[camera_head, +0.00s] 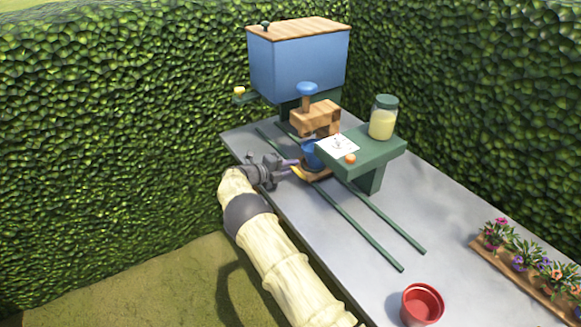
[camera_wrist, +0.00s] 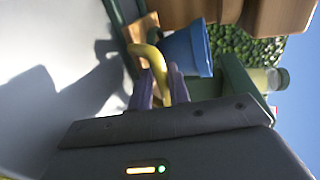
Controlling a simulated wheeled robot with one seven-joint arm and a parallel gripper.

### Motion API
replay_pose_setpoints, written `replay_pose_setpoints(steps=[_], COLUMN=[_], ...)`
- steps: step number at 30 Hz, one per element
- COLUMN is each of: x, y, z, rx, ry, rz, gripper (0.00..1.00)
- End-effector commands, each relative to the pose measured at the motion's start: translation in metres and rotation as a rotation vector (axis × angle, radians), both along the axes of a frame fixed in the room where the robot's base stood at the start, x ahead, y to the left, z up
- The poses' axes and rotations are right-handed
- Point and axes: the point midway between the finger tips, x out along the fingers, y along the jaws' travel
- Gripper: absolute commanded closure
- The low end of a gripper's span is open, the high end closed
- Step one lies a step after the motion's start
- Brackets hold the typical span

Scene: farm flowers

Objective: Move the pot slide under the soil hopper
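The pot slide (camera_head: 318,176) is a wooden plate on two green rails, with a yellow curved handle (camera_head: 297,172) on its near left side. A blue pot (camera_head: 311,155) stands on it, partly hidden by the green stand. The soil hopper (camera_head: 298,65), a blue box with a wooden lid, is at the far end of the rails; the slide is short of it. My gripper (camera_head: 290,166) is at the handle. In the wrist view the handle (camera_wrist: 150,52) passes between my fingers (camera_wrist: 160,90), which look shut on it; the blue pot (camera_wrist: 187,50) is just beyond.
A wooden press (camera_head: 315,118) with a blue knob stands above the rails, before the hopper. A green stand (camera_head: 385,152) holds a jar (camera_head: 383,118) and a card. A red pot (camera_head: 422,304) and a flower tray (camera_head: 515,287) are nearer. The near rails (camera_head: 365,232) are clear.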

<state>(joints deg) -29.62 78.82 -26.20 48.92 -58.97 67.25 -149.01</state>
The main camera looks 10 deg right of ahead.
Motion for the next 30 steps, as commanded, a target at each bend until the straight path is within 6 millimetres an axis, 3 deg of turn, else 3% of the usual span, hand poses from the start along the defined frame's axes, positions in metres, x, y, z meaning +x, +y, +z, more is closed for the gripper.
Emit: replay_pose_setpoints(steps=[14,20,30], x=[-0.002,-0.014,-0.043], y=[0.005,0.029,0.089], z=[0.003,0.008,0.022], rx=[-0.002,-0.001,-0.001], ry=[-0.002,-0.002,-0.002], rz=[-0.001,-0.001,-0.002], gripper=[0.82,0.82,0.82])
